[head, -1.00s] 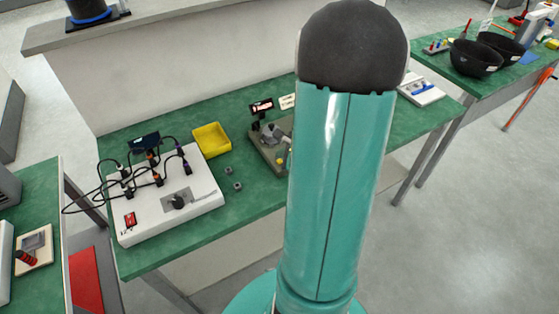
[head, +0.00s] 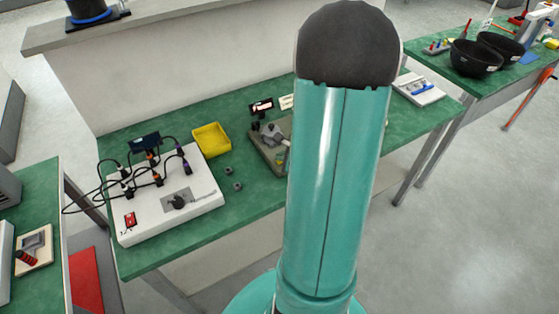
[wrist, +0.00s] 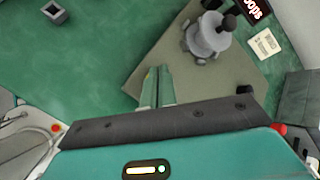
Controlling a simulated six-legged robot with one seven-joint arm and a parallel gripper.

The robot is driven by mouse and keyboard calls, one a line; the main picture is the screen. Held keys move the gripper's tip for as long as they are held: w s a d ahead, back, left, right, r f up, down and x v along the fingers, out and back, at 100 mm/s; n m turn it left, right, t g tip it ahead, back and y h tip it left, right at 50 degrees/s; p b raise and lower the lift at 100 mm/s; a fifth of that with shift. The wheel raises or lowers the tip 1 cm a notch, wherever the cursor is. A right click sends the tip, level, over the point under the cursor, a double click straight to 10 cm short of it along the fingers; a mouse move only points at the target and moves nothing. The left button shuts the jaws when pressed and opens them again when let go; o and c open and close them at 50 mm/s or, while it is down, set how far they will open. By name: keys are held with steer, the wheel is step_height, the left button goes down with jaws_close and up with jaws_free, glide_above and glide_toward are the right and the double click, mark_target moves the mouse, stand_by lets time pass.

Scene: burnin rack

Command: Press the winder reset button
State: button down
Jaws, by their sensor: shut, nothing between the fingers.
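The winder, a grey spool with a dark knob (wrist: 208,36), stands on a flat grey-olive base plate (wrist: 190,65) in the wrist view. In the head view the winder (head: 270,137) is just left of my arm, which hides part of its base. A dark display reading "loops" (wrist: 256,9) and a small pale card (wrist: 264,44) are beside it. My gripper (wrist: 157,70) is shut and empty, its fingertips over the left part of the base plate. Whether they touch it is unclear. A small black part (wrist: 244,90) sits near the plate's right edge. I cannot identify the reset button for certain.
On the green bench, a white box with cables (head: 205,190), a yellow tray (head: 211,139) and small grey blocks (head: 237,186) lie left of the winder. A white tray (head: 420,90) lies right of my arm. Black bowls (head: 476,58) stand on the far right bench.

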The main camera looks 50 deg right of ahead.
steer(key=shift+f, duration=0.2)
stand_by(0.5)
steer(key=shift+r, duration=0.85)
steer(key=shift+r, duration=2.5)
